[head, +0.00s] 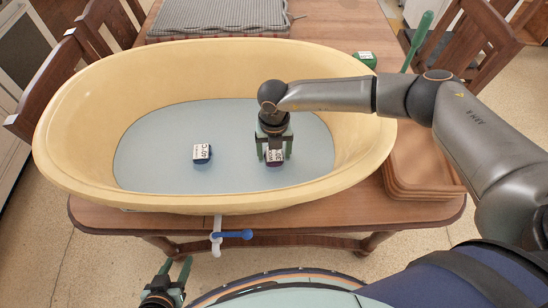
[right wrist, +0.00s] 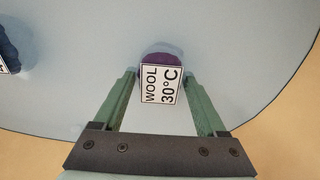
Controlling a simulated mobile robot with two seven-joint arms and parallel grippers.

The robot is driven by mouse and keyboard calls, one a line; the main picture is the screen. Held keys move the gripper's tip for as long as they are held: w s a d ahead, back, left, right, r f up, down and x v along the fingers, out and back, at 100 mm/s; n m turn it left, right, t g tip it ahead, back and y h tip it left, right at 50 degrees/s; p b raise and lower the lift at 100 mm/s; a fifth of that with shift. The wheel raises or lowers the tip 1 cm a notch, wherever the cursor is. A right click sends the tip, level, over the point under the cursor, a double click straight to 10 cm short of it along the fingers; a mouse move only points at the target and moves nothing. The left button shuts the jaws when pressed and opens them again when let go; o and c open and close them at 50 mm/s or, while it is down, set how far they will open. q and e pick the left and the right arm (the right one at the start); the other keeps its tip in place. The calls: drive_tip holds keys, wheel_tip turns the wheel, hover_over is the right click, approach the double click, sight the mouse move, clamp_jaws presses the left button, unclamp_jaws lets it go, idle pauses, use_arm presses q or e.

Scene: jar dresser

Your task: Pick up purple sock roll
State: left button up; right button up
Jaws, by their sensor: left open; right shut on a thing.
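The purple sock roll (head: 274,162) is in the yellow tub (head: 90,110), on its pale blue bottom area. It bears a white label reading WOOL 30°C. In the right wrist view the purple roll (right wrist: 160,59) sits between the green fingertips. My right gripper (head: 273,155) reaches down into the tub and is shut on it; I cannot tell whether the roll is lifted. My left gripper (head: 176,268) is open and empty, low in front of the table.
A dark blue roll labelled 40°C (head: 203,160) lies left of the purple one, and also shows in the right wrist view (right wrist: 9,50). A stack of brown trays (head: 425,187), a green labelled item (head: 365,59) and a grey mat (head: 220,14) surround the tub. A blue-handled tap (head: 234,235) sticks out in front.

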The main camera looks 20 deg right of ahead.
drive_tip(key=shift+c, duration=0.5)
